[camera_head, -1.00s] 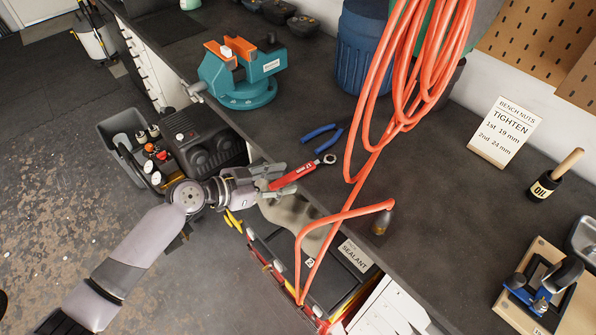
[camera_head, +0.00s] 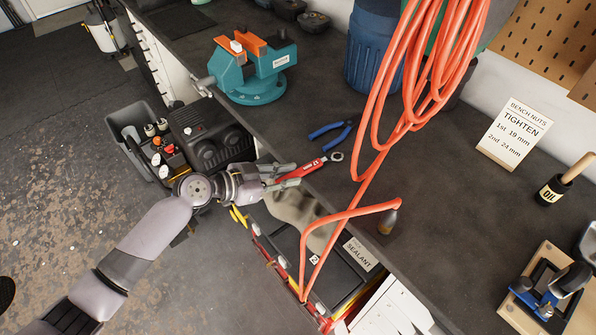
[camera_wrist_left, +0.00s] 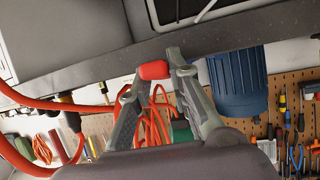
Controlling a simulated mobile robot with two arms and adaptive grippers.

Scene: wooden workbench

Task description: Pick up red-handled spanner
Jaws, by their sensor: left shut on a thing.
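The red-handled spanner (camera_head: 314,166) has a red handle and a silver ring end. In the head view it is at the bench's front edge, its ring end over the bench top and its handle reaching out past the edge. My left gripper (camera_head: 291,176) is shut on the handle, with fingers on either side. In the left wrist view the red handle end (camera_wrist_left: 154,70) shows between the fingertips (camera_wrist_left: 152,78). The fingers hide part of the handle. I cannot tell whether the spanner touches the bench. My right gripper is not in view.
Blue-handled pliers (camera_head: 331,130) lie just behind the spanner. An orange hose (camera_head: 374,160) hangs over the bench edge to the right. A teal vise (camera_head: 255,82) stands at the left.

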